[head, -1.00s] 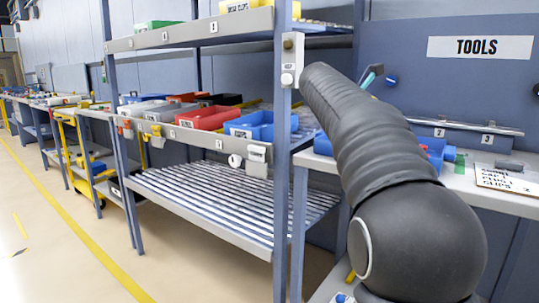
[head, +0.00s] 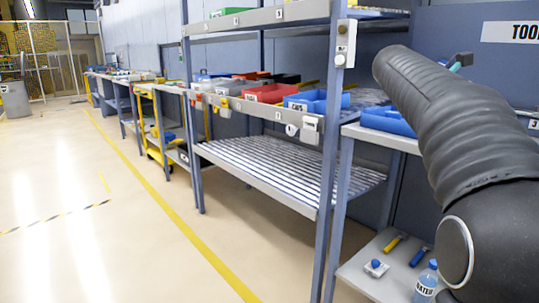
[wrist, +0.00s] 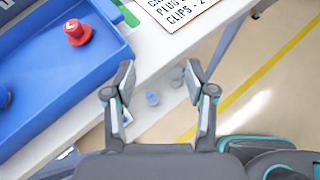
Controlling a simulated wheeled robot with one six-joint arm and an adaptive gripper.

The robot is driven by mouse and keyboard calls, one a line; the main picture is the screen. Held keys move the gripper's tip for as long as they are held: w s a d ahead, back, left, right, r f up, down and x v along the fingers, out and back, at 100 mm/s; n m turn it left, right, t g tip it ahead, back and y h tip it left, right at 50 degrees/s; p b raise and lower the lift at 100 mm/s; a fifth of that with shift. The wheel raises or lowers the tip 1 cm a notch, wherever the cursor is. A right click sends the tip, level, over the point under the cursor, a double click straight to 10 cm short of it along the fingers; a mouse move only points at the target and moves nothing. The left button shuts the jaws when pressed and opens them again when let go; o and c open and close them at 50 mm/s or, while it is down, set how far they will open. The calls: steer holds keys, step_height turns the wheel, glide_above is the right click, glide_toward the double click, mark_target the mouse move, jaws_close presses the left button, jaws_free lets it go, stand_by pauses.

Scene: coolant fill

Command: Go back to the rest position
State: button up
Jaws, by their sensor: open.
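My gripper (wrist: 158,98) is open and empty in the wrist view. Its two fingers stand apart above the front edge of the white bench (wrist: 160,62). A blue tray (wrist: 50,120) lies on the bench to the left of the fingers, with a red capped part (wrist: 77,33) in it. In the head view my dark arm fills the right side and hides most of the gripper; only a small dark and teal tip shows past it.
A shelf rack with a blue bin (head: 318,101) and a red bin (head: 268,94) stands left of my arm. A water bottle (head: 426,283) stands on the bench's lower shelf (head: 370,284). A card (wrist: 180,12) lies on the bench top. Open floor (head: 90,230) spreads left.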

steer(key=s+a+f+m+t+y, duration=0.4)
steer(key=s+a+f+m+y, duration=0.7)
steer(key=s+a+f+m, duration=0.6)
steer(key=s+a+f, duration=0.8)
steer(key=a+f, duration=0.1)
steer(key=f, duration=0.2)
steer(key=shift+f+m+y, duration=0.25)
steer(key=shift+m+y, duration=0.15)
steer(key=shift+s+a, duration=0.1)
